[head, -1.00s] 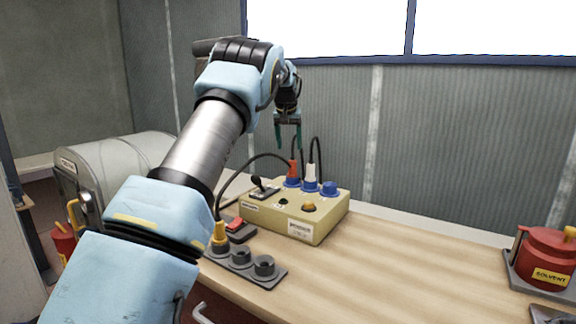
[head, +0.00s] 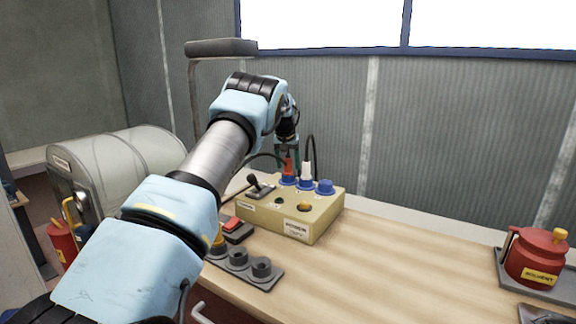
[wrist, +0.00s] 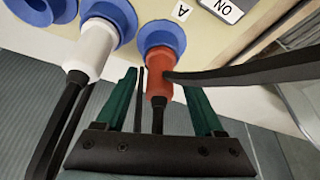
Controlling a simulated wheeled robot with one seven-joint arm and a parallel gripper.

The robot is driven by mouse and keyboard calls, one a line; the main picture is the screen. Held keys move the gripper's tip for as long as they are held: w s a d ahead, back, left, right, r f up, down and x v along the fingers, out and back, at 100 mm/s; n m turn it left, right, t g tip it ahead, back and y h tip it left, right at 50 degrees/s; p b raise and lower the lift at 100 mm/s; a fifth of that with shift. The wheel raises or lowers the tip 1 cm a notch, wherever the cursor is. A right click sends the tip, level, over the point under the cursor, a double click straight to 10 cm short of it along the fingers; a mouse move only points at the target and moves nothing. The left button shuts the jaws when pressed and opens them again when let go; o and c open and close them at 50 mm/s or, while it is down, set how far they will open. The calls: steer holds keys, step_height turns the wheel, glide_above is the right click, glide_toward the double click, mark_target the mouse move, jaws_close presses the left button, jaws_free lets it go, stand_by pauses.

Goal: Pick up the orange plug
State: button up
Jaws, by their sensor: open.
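The orange plug (wrist: 160,62) stands in a blue socket (wrist: 161,36) on the beige control box (head: 325,216). It also shows in the head view (head: 289,168), partly hidden by my gripper. My gripper (head: 287,152) is lowered over it from above. In the wrist view my gripper (wrist: 161,88) is open, with one green finger on each side of the plug's cable end. I see a gap on both sides, and the fingers do not grip the plug. A dark bar (wrist: 255,70) crosses in front of the right finger and overlaps the plug; I cannot tell whether they touch.
A white plug (wrist: 90,50) with its black cable stands close to the left in the wrist view. The box also bears a blue cap (head: 325,187) and a black lever (head: 255,183). A grey socket strip (head: 240,264) lies in front. The bench is clear to the right, up to a red solvent pot (head: 538,256).

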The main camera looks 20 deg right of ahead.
steer(key=shift+f, duration=0.15)
jaws_close()
stand_by(0.5)
